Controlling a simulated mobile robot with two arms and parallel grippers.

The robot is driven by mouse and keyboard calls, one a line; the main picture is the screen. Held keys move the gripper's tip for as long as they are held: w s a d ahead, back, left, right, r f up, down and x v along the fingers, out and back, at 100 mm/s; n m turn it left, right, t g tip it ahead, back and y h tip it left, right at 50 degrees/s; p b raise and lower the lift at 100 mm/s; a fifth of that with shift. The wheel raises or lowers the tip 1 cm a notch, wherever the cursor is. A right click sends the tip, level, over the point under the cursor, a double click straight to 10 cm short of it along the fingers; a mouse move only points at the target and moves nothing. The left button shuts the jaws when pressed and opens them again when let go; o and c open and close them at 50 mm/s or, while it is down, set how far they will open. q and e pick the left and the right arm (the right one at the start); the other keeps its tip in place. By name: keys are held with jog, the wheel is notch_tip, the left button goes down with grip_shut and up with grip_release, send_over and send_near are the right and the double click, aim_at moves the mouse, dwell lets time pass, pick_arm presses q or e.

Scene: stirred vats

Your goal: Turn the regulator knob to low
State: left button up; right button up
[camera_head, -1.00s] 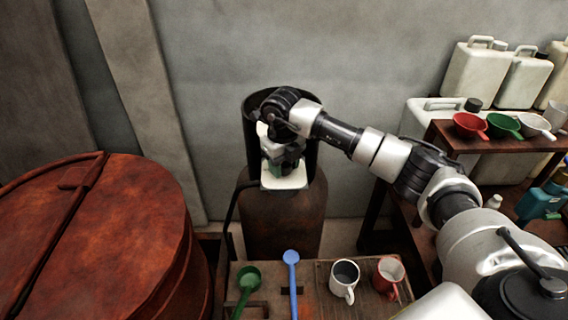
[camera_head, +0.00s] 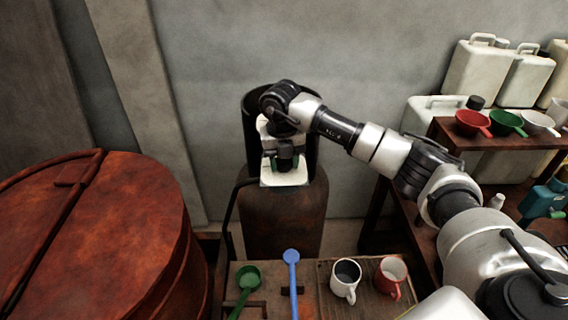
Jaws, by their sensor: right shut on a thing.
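A rusty brown gas cylinder (camera_head: 283,222) stands upright against the wall, with a dark open collar (camera_head: 249,110) around its top. My right arm reaches in from the right, and my right gripper (camera_head: 285,170) points down inside the collar at the cylinder's top. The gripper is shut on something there. The regulator knob is hidden behind the gripper and wrist, so its setting cannot be read. A dark hose (camera_head: 229,208) runs down the cylinder's left side. My left gripper is not in view.
A large rusty vat with a lid (camera_head: 125,230) fills the left. A low table (camera_head: 268,308) in front holds a green ladle (camera_head: 247,277), a blue ladle (camera_head: 291,258), a white mug (camera_head: 345,284) and a red mug (camera_head: 390,279). Shelves (camera_head: 448,138) with canisters and bowls stand right.

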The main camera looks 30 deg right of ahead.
jog(key=m+b, duration=0.1)
jog(key=m, duration=0.5)
jog(key=shift+w+m, duration=0.1)
jog(key=shift+m, duration=0.2)
jog(key=m, duration=0.6)
jog(key=shift+w+r+b, duration=0.1)
jog(key=shift+r+b, duration=0.05)
jog(key=shift+b, duration=0.25)
jog(key=o, duration=0.9)
notch_tip(320, 180, up, 9)
jog(key=shift+w+r+b, duration=0.15)
jog(key=shift+r+b, duration=0.05)
jog(key=shift+b, duration=0.9)
jog(key=shift+r, duration=0.65)
jog(key=shift+f, duration=0.1)
